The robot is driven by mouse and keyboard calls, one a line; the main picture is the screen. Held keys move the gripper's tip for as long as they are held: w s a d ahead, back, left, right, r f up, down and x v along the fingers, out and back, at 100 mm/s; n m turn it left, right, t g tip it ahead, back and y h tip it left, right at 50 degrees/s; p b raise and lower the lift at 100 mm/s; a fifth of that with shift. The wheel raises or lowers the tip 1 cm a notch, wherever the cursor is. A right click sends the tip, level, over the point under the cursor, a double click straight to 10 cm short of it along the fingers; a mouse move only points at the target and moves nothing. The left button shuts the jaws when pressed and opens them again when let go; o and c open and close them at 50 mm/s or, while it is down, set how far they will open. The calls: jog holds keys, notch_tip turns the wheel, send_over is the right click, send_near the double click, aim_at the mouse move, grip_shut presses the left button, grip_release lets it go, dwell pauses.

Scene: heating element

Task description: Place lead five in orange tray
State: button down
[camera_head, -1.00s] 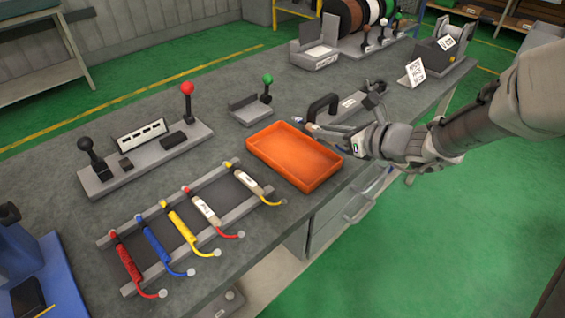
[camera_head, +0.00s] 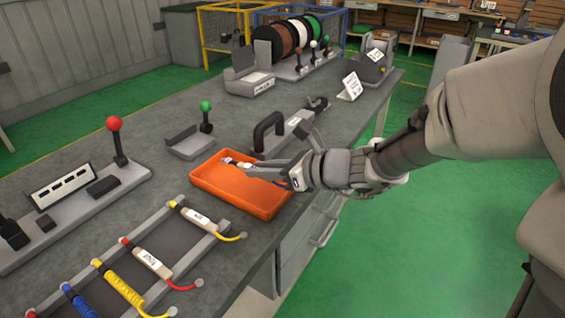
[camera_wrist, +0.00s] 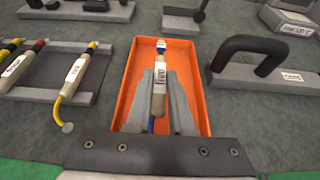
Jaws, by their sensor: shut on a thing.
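The orange tray (camera_head: 212,183) lies on the grey workbench and is empty apart from what my gripper holds over it. My gripper (camera_head: 250,168) reaches over the tray from the right. In the wrist view, my gripper (camera_wrist: 160,88) is shut on lead five (camera_wrist: 159,75), a beige lead with a white label reading "five", a blue-and-white tip and a blue wire at its near end. The lead lies lengthwise above or in the orange tray (camera_wrist: 121,95). I cannot tell whether it touches the tray floor.
A rack (camera_head: 165,240) of several coloured leads stands to the left of the tray. A black-handled fixture (camera_head: 268,132) stands just behind the tray. A green-knobbed lever (camera_head: 206,112) and a red-knobbed lever (camera_head: 115,135) stand farther left.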

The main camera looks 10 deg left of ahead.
aim_at(269, 195)
jog(key=shift+w+d+f, duration=0.15)
jog(key=shift+d+f, duration=0.3)
jog(key=shift+d, duration=0.15)
jog(key=shift+f+b, duration=1.1)
jog(key=shift+f, duration=0.8)
jog(key=shift+f, duration=0.2)
jog(key=c, duration=0.8)
grip_release()
